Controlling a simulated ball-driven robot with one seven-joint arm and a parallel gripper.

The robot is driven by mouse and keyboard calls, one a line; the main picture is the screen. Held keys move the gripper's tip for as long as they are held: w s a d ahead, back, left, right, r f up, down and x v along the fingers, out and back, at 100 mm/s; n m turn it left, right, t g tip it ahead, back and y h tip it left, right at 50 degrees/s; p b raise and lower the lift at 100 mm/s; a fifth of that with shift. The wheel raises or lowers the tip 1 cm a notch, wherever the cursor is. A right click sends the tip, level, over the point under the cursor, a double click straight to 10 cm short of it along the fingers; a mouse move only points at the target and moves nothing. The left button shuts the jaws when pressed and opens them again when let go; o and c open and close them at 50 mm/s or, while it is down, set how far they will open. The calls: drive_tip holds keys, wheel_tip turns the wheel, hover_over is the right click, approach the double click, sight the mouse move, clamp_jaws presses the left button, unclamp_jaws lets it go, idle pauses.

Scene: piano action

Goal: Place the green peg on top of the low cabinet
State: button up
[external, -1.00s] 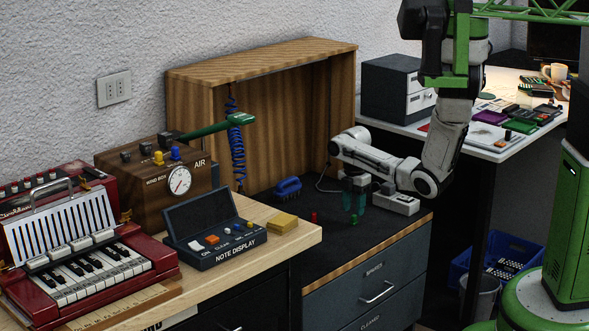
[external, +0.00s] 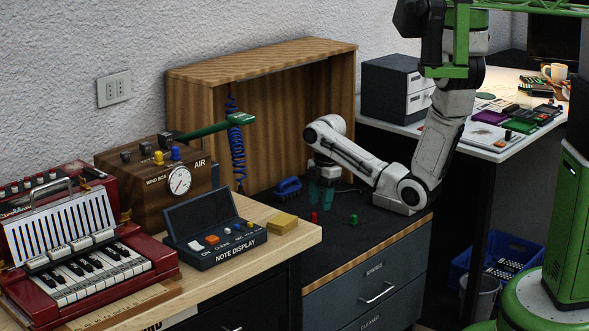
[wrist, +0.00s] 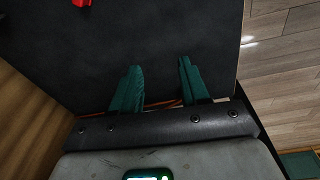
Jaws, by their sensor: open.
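The green peg (external: 353,220) stands on the dark top of the low cabinet (external: 345,240), near the front right. It does not show in the wrist view. My gripper (external: 321,201) is behind and to the left of the peg, low over the cabinet top and apart from the peg. Its two teal fingers are spread with nothing between them, as the wrist view (wrist: 158,76) also shows.
A red peg (external: 313,217) stands to the left of the green one; it also shows in the wrist view (wrist: 82,3). A blue brush-like object (external: 288,187) lies behind it. A wooden hood (external: 280,110) encloses the back. A wooden worktop (external: 290,235) adjoins on the left.

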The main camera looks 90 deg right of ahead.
drive_tip(key=w+a+f+m, duration=0.1)
drive_tip(key=w+a+m, duration=0.1)
drive_tip(key=a, duration=0.9)
drive_tip(key=w+a+f+m, duration=0.1)
drive_tip(key=a+m, duration=0.1)
drive_tip(key=a, duration=0.9)
drive_tip(key=s+a+r+m, duration=0.1)
drive_tip(key=s+a+m, duration=0.3)
drive_tip(key=s+a, duration=0.3)
drive_tip(key=shift+s+r+h, duration=0.25)
drive_tip(key=shift+s+h, duration=0.05)
drive_tip(key=shift+s, duration=1.8)
